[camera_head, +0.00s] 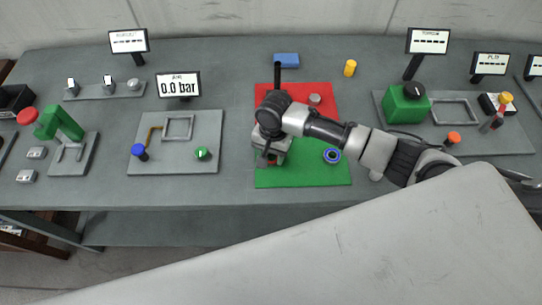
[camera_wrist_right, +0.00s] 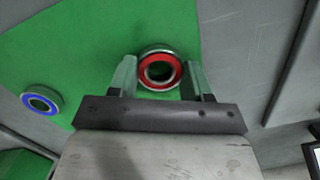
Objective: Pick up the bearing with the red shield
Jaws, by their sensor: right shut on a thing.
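The bearing with the red shield (camera_wrist_right: 160,70) is a steel ring with a red face and a dark bore. It sits between the two fingers of my right gripper (camera_wrist_right: 160,82), which is shut on it over the green mat (camera_wrist_right: 90,45). In the head view my right gripper (camera_head: 270,157) points down over the green mat's left part and mostly hides this bearing. I cannot tell whether the bearing touches the mat. A bearing with a blue shield (camera_head: 332,155) lies apart on the green mat; it also shows in the right wrist view (camera_wrist_right: 42,100). My left gripper is not in view.
Behind the green mat is a red mat (camera_head: 325,92) with a small grey cylinder (camera_head: 314,99). A blue block (camera_head: 286,60) and a yellow cylinder (camera_head: 350,68) stand farther back. Fixture plates flank the mats, with a green block (camera_head: 405,106) at right.

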